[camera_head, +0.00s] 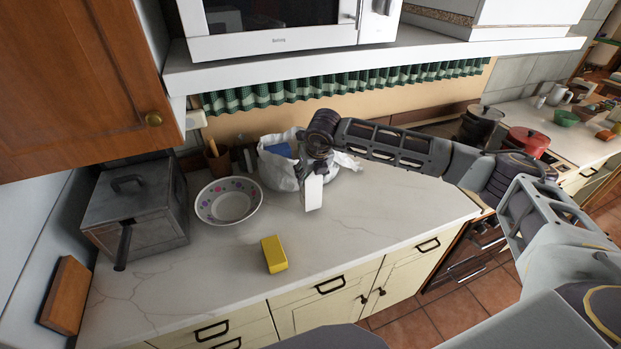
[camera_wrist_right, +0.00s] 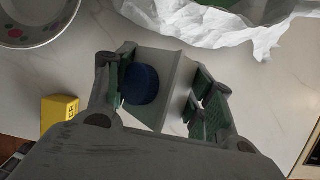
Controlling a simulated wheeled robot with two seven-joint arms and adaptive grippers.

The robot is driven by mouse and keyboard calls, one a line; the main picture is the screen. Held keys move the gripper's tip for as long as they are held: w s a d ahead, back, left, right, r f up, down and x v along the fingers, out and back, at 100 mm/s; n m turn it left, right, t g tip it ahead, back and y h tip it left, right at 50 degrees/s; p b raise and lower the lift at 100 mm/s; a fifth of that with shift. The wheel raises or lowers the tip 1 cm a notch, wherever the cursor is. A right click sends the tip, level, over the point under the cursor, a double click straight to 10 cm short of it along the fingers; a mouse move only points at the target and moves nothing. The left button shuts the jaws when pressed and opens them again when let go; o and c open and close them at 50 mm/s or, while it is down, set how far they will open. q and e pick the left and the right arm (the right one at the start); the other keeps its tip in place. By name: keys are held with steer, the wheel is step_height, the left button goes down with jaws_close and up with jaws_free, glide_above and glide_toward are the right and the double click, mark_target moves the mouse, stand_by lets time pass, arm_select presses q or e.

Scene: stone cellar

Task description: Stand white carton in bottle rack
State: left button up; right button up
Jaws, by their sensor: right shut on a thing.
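My right gripper (camera_head: 316,172) reaches in from the right over the middle of the pale counter. It is shut on the white carton (camera_head: 314,194), which hangs below it, roughly upright. I cannot tell whether the carton's lower end touches the counter. In the right wrist view the gripper (camera_wrist_right: 160,86) has one finger on either side of the carton (camera_wrist_right: 172,72), and a dark blue cap (camera_wrist_right: 140,88) shows on it near the left finger. I do not make out a bottle rack in either view. My left gripper is not in view.
A bowl with coloured dots (camera_head: 228,217), a white bag (camera_head: 277,176) and a yellow box (camera_head: 274,254) are near the carton. A metal box with handles (camera_head: 140,210) stands left. A shelf with a microwave (camera_head: 275,38) overhangs the back. The counter's right front is clear.

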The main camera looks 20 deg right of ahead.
steer(key=shift+f, duration=1.15)
steer(key=o, duration=1.5)
steer(key=shift+o, duration=0.2)
steer(key=shift+r, duration=0.15)
steer(key=shift+s+r, duration=0.15)
steer(key=shift+r, duration=0.2)
steer(key=b+v, duration=0.2)
steer(key=v, duration=0.9)
steer(key=shift+b, duration=0.35)
